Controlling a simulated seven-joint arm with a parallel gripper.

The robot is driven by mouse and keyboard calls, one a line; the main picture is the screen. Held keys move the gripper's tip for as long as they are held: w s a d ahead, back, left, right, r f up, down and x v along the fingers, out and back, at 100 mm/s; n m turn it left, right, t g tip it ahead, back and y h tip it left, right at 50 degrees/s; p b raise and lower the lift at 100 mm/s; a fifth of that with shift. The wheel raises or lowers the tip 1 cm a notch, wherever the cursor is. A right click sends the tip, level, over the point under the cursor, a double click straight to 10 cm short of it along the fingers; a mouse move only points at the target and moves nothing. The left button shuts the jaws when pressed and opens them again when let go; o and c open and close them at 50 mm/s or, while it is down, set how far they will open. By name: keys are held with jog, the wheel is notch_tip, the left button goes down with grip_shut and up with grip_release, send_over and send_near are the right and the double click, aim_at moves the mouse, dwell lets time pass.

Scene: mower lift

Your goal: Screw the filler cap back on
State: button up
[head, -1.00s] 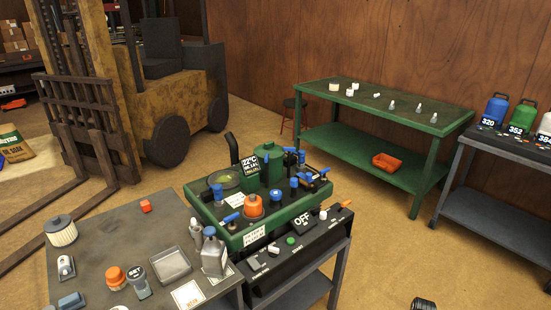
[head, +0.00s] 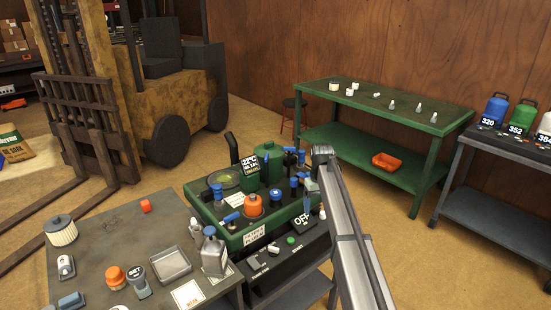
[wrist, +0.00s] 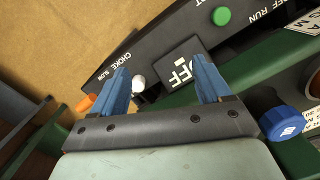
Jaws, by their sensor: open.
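The green mower unit (head: 228,236) stands on a dark cart. An orange cap-like part (head: 253,205) sits upright on its deck, and several blue-topped parts stand around it. I cannot tell which of these is the filler cap. Another orange cap-like piece (head: 115,277) is on the grey bench. My gripper (head: 309,190) is over the unit's right end, fingers down. In the wrist view, my gripper (wrist: 158,77) is open with two blue fingers above the black control panel (wrist: 150,45). A white knob (wrist: 138,83) shows between them, and a blue cap (wrist: 281,123) lies to the right, outside the fingers.
The grey bench (head: 105,235) holds a white filter (head: 60,230), a metal tray (head: 171,264) and a grey can (head: 213,256). A green table (head: 388,110) with small parts stands behind. An orange lever (wrist: 86,102) is by the left finger.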

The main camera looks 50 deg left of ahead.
jog(key=n, duration=0.2)
send_near(276, 192)
jog(key=shift+t+y, duration=0.3)
jog(key=shift+y, duration=0.1)
jog(key=f, duration=0.9)
jog(key=shift+s+d+f, duration=0.1)
jog(key=shift+s+d, duration=0.15)
jog(key=shift+s, duration=0.05)
jog(key=shift+c, duration=0.2)
jog(key=c, duration=1.1)
jog(key=o, duration=1.1)
jog(key=shift+n, duration=0.3)
